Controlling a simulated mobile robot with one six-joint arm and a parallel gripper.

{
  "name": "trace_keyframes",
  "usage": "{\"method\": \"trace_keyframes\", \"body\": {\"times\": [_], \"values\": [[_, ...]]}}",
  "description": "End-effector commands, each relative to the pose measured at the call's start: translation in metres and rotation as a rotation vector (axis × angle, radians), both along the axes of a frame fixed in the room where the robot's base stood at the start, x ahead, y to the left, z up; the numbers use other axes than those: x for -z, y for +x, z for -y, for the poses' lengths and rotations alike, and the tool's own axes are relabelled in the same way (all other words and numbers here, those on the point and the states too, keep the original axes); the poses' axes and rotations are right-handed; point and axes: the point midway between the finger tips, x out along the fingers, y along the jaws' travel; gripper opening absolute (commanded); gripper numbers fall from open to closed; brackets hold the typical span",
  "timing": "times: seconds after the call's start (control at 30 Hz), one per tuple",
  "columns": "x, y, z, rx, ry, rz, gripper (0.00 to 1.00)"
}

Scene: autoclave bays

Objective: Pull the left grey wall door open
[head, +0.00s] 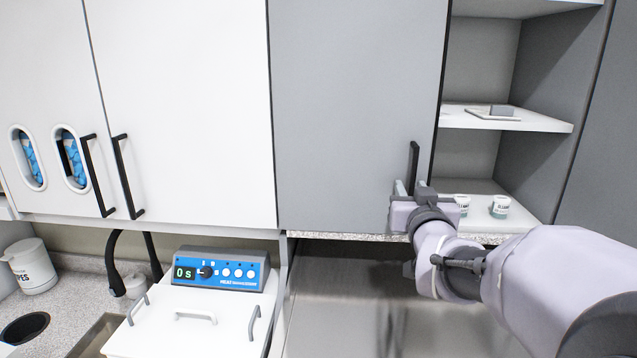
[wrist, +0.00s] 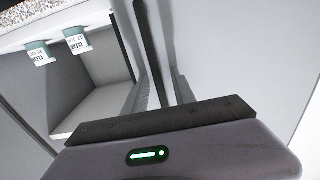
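The left grey wall door (head: 345,110) is a tall flat panel in the middle of the head view. It looks shut or nearly so. Its upright black bar handle (head: 413,160) is near its lower right edge. My gripper (head: 411,187) is at the handle's lower end. In the wrist view the black handle (wrist: 148,45) runs between the two fingers of my gripper (wrist: 161,90). The fingers are apart, one on each side of the bar, with gaps showing. The handle's lower end is hidden by my gripper in the head view.
Open shelves (head: 540,125) right of the door hold a small flat item and two labelled jars (head: 500,207). White doors (head: 190,110) with black handles are at left. Below stands a white bath with a blue control panel (head: 220,272). Another grey panel (head: 607,150) is at far right.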

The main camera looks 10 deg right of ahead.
Motion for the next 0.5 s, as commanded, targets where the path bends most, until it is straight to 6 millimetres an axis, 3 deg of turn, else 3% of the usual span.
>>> {"method": "trace_keyframes", "body": {"times": [0.2, 0.37, 0.5], "values": [[0.0001, 0.0002, 0.0001, 0.0, 0.0, 0.0, 0.32], [0.0001, 0.0001, 0.0, 0.0, 0.0, 0.0, 0.0], [0.0, 0.0, 0.0, 0.0, 0.0, 0.0, 0.0]]}}
